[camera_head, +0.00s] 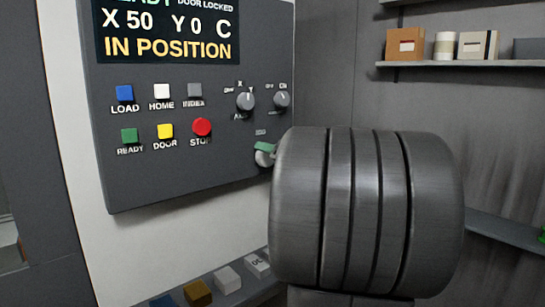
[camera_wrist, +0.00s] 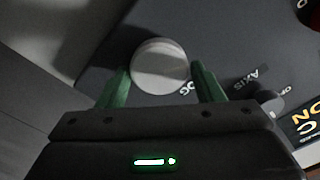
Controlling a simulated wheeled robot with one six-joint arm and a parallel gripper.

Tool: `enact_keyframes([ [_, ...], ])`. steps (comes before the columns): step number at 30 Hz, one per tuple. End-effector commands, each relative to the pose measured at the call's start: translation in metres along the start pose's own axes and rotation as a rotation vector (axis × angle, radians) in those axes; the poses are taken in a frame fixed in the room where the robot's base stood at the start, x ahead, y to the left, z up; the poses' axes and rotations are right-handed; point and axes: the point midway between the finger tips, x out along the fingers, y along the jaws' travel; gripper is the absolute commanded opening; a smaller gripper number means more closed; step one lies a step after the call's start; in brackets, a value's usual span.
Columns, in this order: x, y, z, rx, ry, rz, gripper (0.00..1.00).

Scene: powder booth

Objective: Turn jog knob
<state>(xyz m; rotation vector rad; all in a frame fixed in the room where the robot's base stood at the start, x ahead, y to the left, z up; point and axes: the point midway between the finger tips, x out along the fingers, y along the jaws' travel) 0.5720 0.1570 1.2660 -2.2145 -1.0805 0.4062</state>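The jog knob (camera_wrist: 160,62) is a pale grey round knob on the dark control panel, seen nearly face-on in the wrist view. Part of its lettering, "OG", shows beside it. My gripper (camera_wrist: 160,75) has its two green fingers spread on either side of the knob's lower part, with narrow gaps; contact cannot be made out. In the head view the knob (camera_head: 263,158) shows at the panel's lower right, partly hidden by a green fingertip and my large grey arm link, which hides the rest of the gripper.
The control panel (camera_head: 180,185) has several coloured buttons, a red stop button (camera_head: 201,127), two small knobs near the axis label (camera_head: 245,101), and a display reading "IN POSITION". A ledge below holds small blocks (camera_head: 228,280). A shelf (camera_head: 450,65) with boxes is at the upper right.

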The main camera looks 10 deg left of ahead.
Motion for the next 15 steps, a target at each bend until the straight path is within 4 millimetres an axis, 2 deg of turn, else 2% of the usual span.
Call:
enact_keyframes([
  [1, 0.000, 0.000, 0.000, 0.000, 0.000, 0.000, 0.71],
  [2, 0.000, 0.000, 0.000, 0.000, 0.000, 0.000, 0.75],
  [11, -0.001, 0.000, 0.000, -0.001, 0.000, 0.000, 0.75],
  [15, -0.013, 0.002, 0.000, -0.001, 0.003, 0.002, 0.75],
])
